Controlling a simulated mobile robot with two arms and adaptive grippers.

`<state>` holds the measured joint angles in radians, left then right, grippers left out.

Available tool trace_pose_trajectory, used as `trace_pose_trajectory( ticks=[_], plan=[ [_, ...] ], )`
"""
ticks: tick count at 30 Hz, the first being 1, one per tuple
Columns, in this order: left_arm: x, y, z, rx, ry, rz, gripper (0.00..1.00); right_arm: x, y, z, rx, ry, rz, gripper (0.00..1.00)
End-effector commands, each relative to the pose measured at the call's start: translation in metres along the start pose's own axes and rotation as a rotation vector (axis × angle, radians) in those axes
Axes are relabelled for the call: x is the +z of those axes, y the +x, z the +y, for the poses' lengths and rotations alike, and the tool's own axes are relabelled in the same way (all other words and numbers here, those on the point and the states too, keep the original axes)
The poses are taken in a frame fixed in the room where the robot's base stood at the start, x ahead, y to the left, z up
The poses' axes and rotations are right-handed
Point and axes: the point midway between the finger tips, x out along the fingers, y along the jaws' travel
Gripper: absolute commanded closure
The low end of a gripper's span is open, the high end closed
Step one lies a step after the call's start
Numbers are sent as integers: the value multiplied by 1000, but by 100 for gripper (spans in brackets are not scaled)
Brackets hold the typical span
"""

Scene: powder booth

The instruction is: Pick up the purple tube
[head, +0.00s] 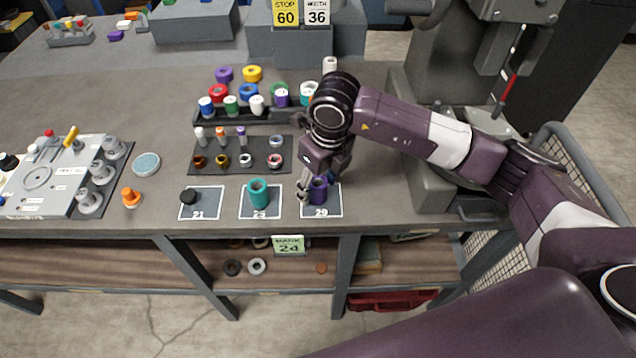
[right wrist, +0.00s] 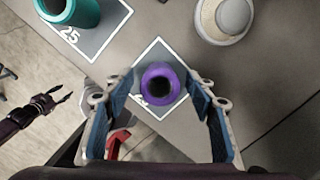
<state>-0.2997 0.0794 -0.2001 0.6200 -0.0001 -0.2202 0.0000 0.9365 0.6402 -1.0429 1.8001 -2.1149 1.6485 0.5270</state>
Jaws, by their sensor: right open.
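The purple tube (head: 319,189) stands upright on the card marked 29 (head: 334,209) near the table's front edge. My right gripper (head: 317,187) is right over it, pointing down, and partly hides it in the head view. In the right wrist view the purple tube (right wrist: 161,84) shows its dark round opening between the spread blue-padded fingers of my right gripper (right wrist: 160,112). Clear gaps show on both sides of the tube.
A dark mat (head: 215,146) with small parts lies behind. A pale rounded piece (right wrist: 224,18) is near the tube in the wrist view.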

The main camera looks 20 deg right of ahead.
Motion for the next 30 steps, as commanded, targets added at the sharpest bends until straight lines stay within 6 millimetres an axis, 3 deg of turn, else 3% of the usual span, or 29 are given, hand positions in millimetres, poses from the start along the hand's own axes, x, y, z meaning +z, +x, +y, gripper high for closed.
trace_pose_trajectory(
  ticks=[10,23,30],
  plan=[
    [0,-3,-1,-1,0,-1,60,-1,11,0,0,-1,0,49],
    [0,-3,-1,-1,0,-1,60,0,11,0,0,-1,0,96],
    [0,-3,-1,-1,0,-1,60,0,10,0,0,-1,-1,98]
  ],
)
